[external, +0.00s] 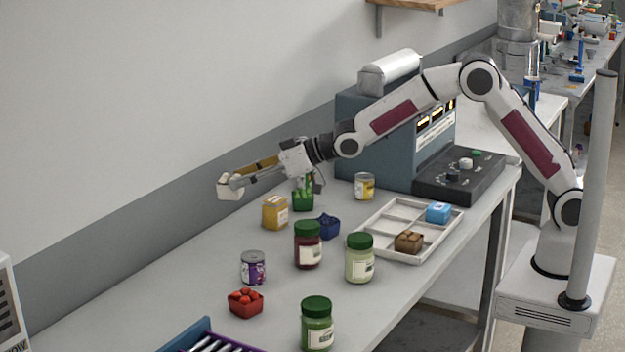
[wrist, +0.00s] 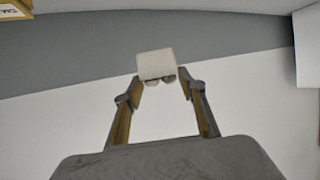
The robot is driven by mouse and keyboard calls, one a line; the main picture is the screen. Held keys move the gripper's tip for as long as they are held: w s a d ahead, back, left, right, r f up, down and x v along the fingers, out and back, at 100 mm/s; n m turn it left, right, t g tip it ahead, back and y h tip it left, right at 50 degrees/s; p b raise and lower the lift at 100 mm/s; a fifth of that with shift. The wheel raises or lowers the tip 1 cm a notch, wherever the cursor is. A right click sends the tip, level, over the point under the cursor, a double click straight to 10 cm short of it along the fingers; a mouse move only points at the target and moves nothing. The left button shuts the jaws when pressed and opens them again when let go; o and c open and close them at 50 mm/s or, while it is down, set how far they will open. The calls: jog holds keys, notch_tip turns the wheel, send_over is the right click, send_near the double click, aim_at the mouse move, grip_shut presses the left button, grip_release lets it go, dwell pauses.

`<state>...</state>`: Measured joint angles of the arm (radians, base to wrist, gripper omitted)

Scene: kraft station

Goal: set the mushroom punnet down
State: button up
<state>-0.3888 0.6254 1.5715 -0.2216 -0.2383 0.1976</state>
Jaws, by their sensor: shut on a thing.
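The mushroom punnet (external: 229,187), a small pale box, is at the tip of my gripper (external: 240,181) on the left side of the external view. My gripper is shut on it and holds it up in the air, above the far side of the table and near the wall. In the wrist view the punnet (wrist: 156,63) sits between the fingertips of my gripper (wrist: 160,85), with rounded brownish-grey shapes at its lower edge. Its contents are hard to make out in the external view.
A white divided tray (external: 383,254) holds a brown punnet (external: 408,242) and a blue one (external: 438,212). Jars, a purple can (external: 253,267), a yellow box (external: 275,213) and a red punnet (external: 245,304) stand on the table.

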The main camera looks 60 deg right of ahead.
jog(key=d+f+y, duration=0.1)
jog(key=d+f, duration=0.4)
jog(key=d, duration=0.2)
jog(key=shift+s+n, duration=0.3)
jog(key=shift+s, duration=0.05)
jog(key=shift+a+f, duration=0.1)
jog(key=shift+f, duration=3)
jog(key=shift+f, duration=0.1)
jog(key=shift+f, duration=1.75)
jog(key=shift+f, duration=0.15)
jog(key=o, duration=1.2)
